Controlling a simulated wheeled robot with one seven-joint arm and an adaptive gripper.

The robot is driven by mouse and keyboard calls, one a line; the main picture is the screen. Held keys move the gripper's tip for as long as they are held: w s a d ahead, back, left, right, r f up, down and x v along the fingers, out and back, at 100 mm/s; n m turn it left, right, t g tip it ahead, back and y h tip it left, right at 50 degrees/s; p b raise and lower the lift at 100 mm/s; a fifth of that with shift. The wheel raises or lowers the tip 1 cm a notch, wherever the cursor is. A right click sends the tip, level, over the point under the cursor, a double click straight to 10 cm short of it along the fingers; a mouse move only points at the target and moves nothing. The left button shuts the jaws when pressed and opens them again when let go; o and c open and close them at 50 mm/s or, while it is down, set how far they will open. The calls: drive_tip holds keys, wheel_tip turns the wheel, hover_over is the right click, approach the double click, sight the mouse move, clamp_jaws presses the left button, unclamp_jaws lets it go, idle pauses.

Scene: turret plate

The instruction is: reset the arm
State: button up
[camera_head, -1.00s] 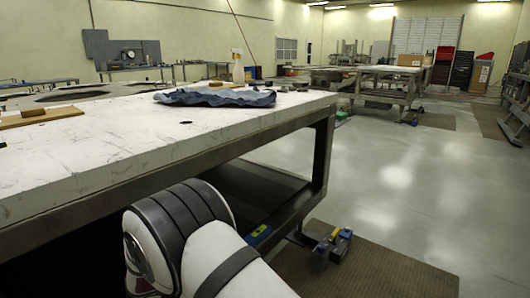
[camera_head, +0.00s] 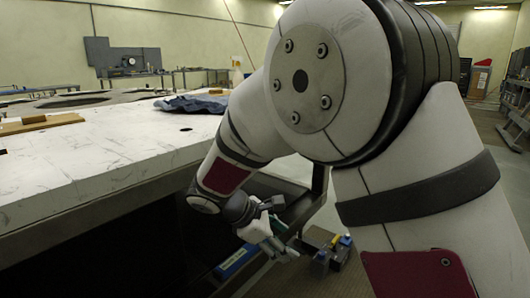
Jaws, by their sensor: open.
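My arm fills the right half of the head view, with its elbow high and its forearm reaching down and left. My gripper (camera_head: 277,245) is at the end of the forearm, low beside the front edge of the white-topped table (camera_head: 95,160) and below its top. The gripper is small and partly dark in the picture. It is open, and I see nothing held in it.
A blue cloth (camera_head: 192,104) and a wooden board with a small block (camera_head: 40,123) lie on the table. A blue item (camera_head: 236,262) shows below the tabletop. Tools (camera_head: 330,247) sit low behind the gripper. My arm hides much of the floor.

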drive_tip(key=s+d+r+m+g+y, duration=0.1)
drive_tip(key=s+d+r+m+g, duration=0.1)
drive_tip(key=s+d+r+m, duration=0.55)
drive_tip(key=s+d+r+m+g+y, duration=0.2)
drive_tip(key=s+d+r, duration=0.2)
drive_tip(key=s+d, duration=0.45)
drive_tip(key=s+a+f+m+y, duration=0.1)
drive_tip(key=s+m+y, duration=0.6)
drive_tip(key=s, duration=1.5)
wheel_tip(320, 180, up, 30)
drive_tip(key=m+t+h+p, duration=0.1)
drive_tip(key=t+p, duration=0.3)
drive_tip(key=p, duration=2.5)
drive_tip(key=shift+r+h, duration=0.15)
drive_tip(key=shift+h, duration=0.55)
drive_tip(key=shift+d+m, duration=0.15)
drive_tip(key=shift+m, duration=0.1)
